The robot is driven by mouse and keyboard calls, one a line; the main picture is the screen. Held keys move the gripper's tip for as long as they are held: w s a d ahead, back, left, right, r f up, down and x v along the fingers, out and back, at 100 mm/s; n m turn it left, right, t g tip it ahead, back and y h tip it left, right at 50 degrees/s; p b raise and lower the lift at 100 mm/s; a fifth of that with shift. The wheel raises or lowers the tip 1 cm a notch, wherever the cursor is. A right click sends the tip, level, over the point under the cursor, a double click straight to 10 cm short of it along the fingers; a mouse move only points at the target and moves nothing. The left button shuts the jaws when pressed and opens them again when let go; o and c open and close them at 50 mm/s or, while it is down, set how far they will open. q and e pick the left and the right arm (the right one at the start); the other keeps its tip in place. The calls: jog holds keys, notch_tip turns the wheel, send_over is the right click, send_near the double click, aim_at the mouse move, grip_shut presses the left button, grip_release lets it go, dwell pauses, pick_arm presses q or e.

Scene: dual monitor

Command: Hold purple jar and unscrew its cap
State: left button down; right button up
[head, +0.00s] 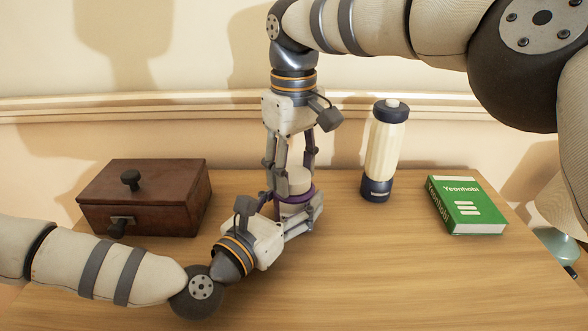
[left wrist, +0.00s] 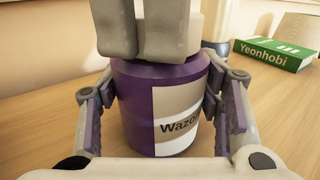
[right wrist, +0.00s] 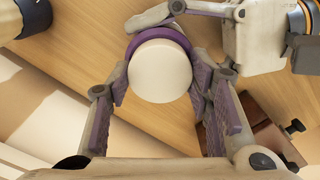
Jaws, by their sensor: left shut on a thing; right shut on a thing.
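The purple jar (left wrist: 132,110) stands upright on the table with a pale label facing the left wrist camera. Its round cream cap (right wrist: 160,70) is on top, and the jar's purple rim shows around it from above. My left gripper (head: 297,208) is shut around the jar's body from the front, one finger on each side. My right gripper (head: 290,178) points down from above and is shut on the cap. In the left wrist view the right gripper's fingers (left wrist: 150,30) hide most of the cap. In the head view the grippers partly cover the jar.
A brown wooden box (head: 150,200) with a dark knob stands left of the jar. A cream and navy bottle (head: 384,150) stands to the right, with a green book (head: 466,205) farther right. The wooden table (head: 400,270) is clear at the front right.

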aim_at(293, 174)
jog(key=n, duration=1.3)
jog(key=shift+r, duration=0.2)
jog(key=shift+r, duration=0.95)
jog(key=shift+r, duration=2)
pick_arm(q)
jog(key=shift+c, duration=2)
grip_release()
